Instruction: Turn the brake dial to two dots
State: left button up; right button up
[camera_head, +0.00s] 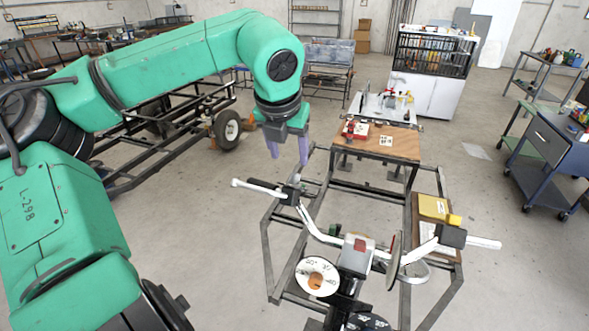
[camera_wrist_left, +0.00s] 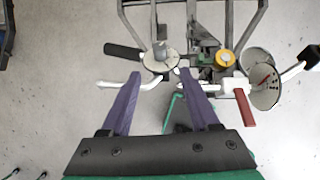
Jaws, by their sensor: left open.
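A round white dial (camera_head: 317,276) with dark dot marks and an orange-brown centre sits low in the head view, left of the middle of a handlebar assembly (camera_head: 322,238). I cannot read its exact setting. In the left wrist view, a pale disc (camera_wrist_left: 152,64) with a grey knob and an orange-yellow knob (camera_wrist_left: 224,58) show; I cannot tell which matches the white dial. My left gripper (camera_head: 288,152) is open and empty, pointing down above and behind the left handlebar end. Its purple fingers also show in the left wrist view (camera_wrist_left: 159,79), apart from the parts. My right gripper is not in view.
A dark metal frame (camera_head: 268,262) surrounds the handlebar. A wooden-topped bench (camera_head: 375,145) stands behind it, and a yellow box (camera_head: 436,208) lies to the right. A red lever (camera_wrist_left: 244,108) shows in the wrist view. A blue cart (camera_head: 540,160) stands right. Floor between is clear.

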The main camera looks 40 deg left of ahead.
aim_at(294, 175)
pick_arm(q)
jog(key=x, duration=0.2)
jog(key=p+x, duration=0.1)
jog(key=x, duration=0.2)
jog(key=shift+w+a, duration=0.15)
jog(key=shift+w, duration=0.1)
jog(key=x, duration=0.2)
jog(key=p+x, duration=0.1)
jog(key=x, duration=0.1)
jog(key=shift+w+a+f, duration=0.1)
jog(key=shift+w+f, duration=0.15)
jog(key=shift+w, duration=0.15)
jog(key=shift+s+f, duration=0.1)
jog(key=shift+s, duration=0.15)
jog(key=c, duration=0.4)
grip_shut()
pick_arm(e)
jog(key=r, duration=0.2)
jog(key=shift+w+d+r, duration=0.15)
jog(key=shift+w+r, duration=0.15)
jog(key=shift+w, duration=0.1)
